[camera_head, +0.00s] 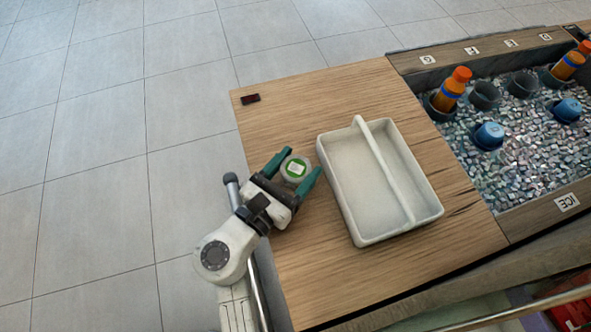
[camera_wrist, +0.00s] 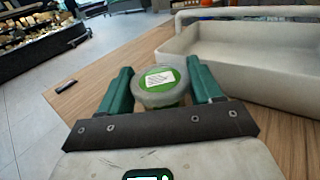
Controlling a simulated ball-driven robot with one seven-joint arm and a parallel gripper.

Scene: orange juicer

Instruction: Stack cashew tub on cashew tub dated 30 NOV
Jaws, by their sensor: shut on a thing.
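One round, clear-sided cashew tub (camera_head: 295,168) with a green lid and white label is between the green fingers of my gripper (camera_head: 302,161). The gripper is shut on it, over the left part of the wooden counter. In the wrist view the tub (camera_wrist: 160,88) sits upright between the fingers (camera_wrist: 160,68), its lid facing up. The label print is too small to read, so I cannot tell its date. No second tub shows apart from it. Whether anything is under the held tub is hidden, and I cannot tell if it touches the counter.
A white divided tray (camera_head: 345,205) lies just right of the gripper. A small dark block (camera_head: 250,99) is at the counter's far left corner. An ice bin (camera_head: 490,150) with bottles and cups is at the right. Bare wood (camera_head: 300,105) is free behind the gripper.

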